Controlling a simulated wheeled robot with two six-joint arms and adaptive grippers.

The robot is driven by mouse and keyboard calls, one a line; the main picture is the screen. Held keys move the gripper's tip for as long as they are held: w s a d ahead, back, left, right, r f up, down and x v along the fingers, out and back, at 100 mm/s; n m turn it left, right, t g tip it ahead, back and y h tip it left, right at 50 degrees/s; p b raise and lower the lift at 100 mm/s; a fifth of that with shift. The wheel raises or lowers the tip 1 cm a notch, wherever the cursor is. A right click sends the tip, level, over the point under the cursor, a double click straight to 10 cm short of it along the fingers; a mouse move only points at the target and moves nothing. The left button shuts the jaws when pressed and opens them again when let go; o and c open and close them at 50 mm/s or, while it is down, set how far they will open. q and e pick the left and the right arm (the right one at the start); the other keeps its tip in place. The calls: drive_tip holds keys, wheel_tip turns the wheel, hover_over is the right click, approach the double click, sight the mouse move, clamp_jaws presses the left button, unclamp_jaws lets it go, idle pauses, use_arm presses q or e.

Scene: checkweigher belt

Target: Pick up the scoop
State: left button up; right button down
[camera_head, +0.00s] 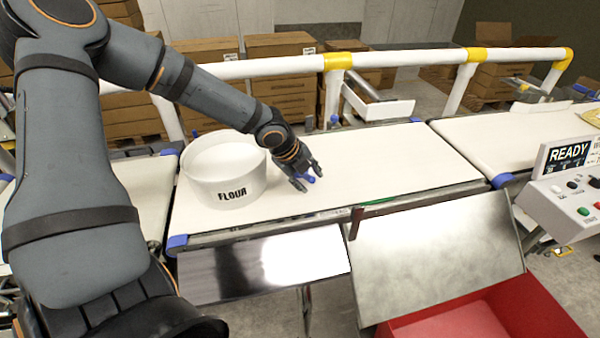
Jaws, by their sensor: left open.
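My left gripper (310,179) is open, low over the white belt (400,158), just right of the white tub (203,190) marked FLOUR. A small blue piece (309,179), possibly part of the scoop, shows at its fingertips. The fingers hide most of it, and I cannot tell whether they touch it. No other part of a scoop is clearly visible, and the inside of the tub looks plain white. My right gripper is not in view.
A white and yellow rail (260,67) runs behind the belt. A control box (570,200) reading READY stands at the right. Sloped metal plates and a red bin (545,310) are in front. The belt's right part is clear.

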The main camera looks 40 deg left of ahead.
use_arm(q)
drive_tip(key=c, duration=0.9)
clamp_jaws()
drive_tip(key=shift+r, duration=0.15)
